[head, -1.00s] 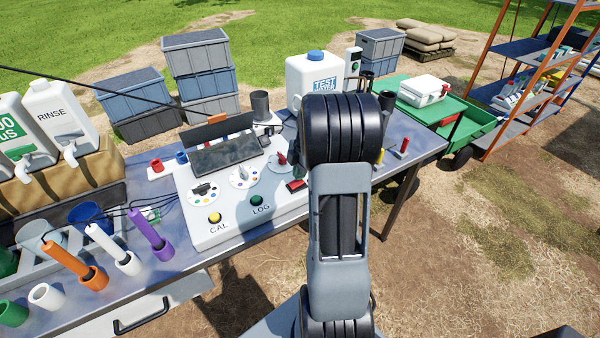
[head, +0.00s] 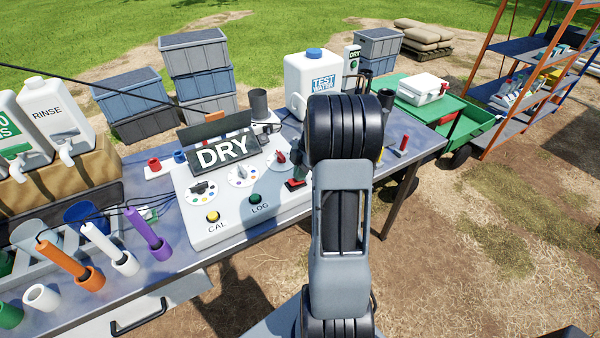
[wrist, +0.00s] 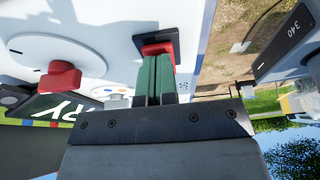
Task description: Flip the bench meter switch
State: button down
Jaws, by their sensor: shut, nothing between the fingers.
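The bench meter (head: 225,220) is a white sloped console on the bench, and its raised display (head: 222,152) reads DRY. Its red switch (head: 295,184) sits in a black frame at the panel's right side, beside my arm. In the wrist view the red switch (wrist: 158,47) shows just beyond my gripper (wrist: 155,58). The green-padded fingers are shut together with nothing between them, and their tips are at the switch. I cannot tell whether they touch it. In the head view my own arm hides the gripper.
The meter also has a red pointer knob (wrist: 58,78), a yellow CAL button (head: 212,216) and a green LOG button (head: 255,199). A white test water jug (head: 313,82) stands behind. Coloured tubes stand at the left, and a red-topped post (head: 403,146) stands right of my arm.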

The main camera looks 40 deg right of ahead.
jog(key=shift+a, duration=0.1)
jog(key=shift+w+a+r, duration=0.1)
jog(key=shift+a+r, duration=0.15)
jog(key=shift+a, duration=0.35)
jog(key=shift+r, duration=0.3)
jog(key=p+v, duration=0.1)
jog(key=v, duration=0.1)
jog(key=p+v, duration=0.1)
jog(key=v, duration=0.1)
jog(key=shift+a+r+p, duration=0.15)
jog(key=shift+r+p, duration=0.1)
jog(key=shift+p, duration=0.05)
jog(key=d+r+b, duration=0.1)
jog(key=d+r, duration=0.4)
jog(key=r, duration=0.2)
jog(key=shift+s+d+b, duration=0.2)
jog(key=shift+s+b, duration=0.1)
jog(key=shift+s, duration=0.05)
jog(key=shift+r, duration=0.15)
